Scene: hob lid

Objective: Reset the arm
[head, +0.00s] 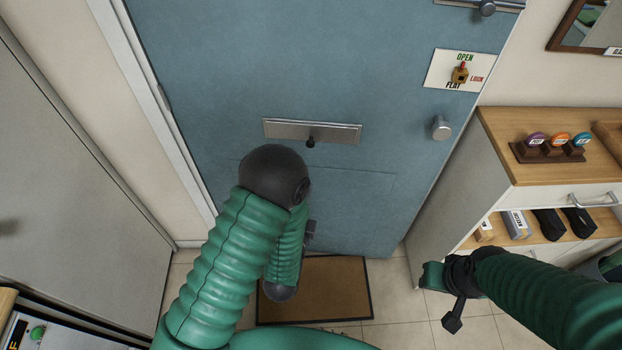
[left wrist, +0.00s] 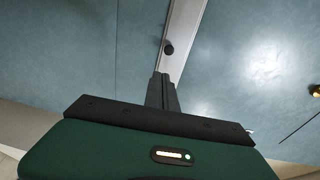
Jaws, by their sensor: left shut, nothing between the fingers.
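My left arm rises from the bottom of the head view and bends at a dark joint in front of the blue door (head: 220,60). My left gripper (left wrist: 163,90) is shut and empty in the left wrist view. It points at the door, just short of a small dark knob (left wrist: 168,48) on a pale metal plate (left wrist: 188,35). In the head view the arm hides most of this gripper. The same plate (head: 335,131) and knob (head: 310,142) show above the arm there. My right gripper (head: 453,319) hangs low at the right, apart from everything; its jaw opening is unclear.
A wooden-topped cabinet (head: 540,135) with several small items stands right of the door. A brown doormat (head: 335,285) lies on the tiled floor. A grey panel (head: 80,180) stands at the left.

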